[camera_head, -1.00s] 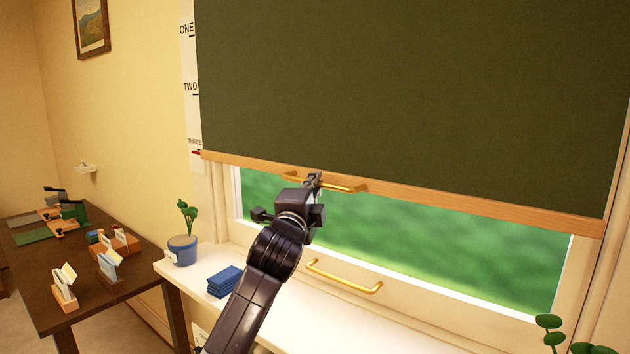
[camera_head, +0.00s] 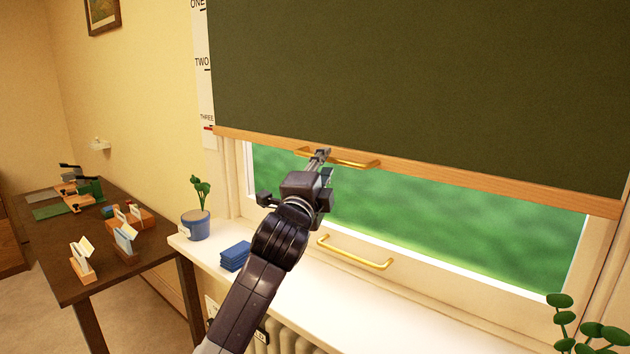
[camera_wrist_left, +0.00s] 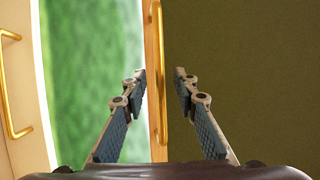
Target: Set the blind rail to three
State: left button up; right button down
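The dark green blind (camera_head: 420,90) hangs over the window, with a wooden rail (camera_head: 480,181) along its bottom edge. A brass handle (camera_head: 352,162) is fixed to the rail. A white wall scale (camera_head: 203,88) reads ONE, TWO, THREE downward; the rail's left end is about level with the red mark at THREE. My left gripper (camera_head: 321,156) is at the left part of the handle. In the left wrist view the left gripper (camera_wrist_left: 159,75) is open, its fingers apart on either side of the handle (camera_wrist_left: 158,60), touching neither visibly. My right gripper is not in view.
A second brass handle (camera_head: 354,252) is on the window frame below. The white sill (camera_head: 290,290) holds a potted plant (camera_head: 196,222) and blue stacked items (camera_head: 235,256); another plant (camera_head: 575,330) is at right. A dark table (camera_head: 85,290) with small stands is at left.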

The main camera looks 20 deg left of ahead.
pick_arm(q)
jog(key=s+f, duration=0.1)
jog(key=s, duration=0.7)
jog(key=shift+s+d+f, duration=0.2)
jog(key=shift+s+f, duration=0.05)
jog(key=shift+s, duration=0.05)
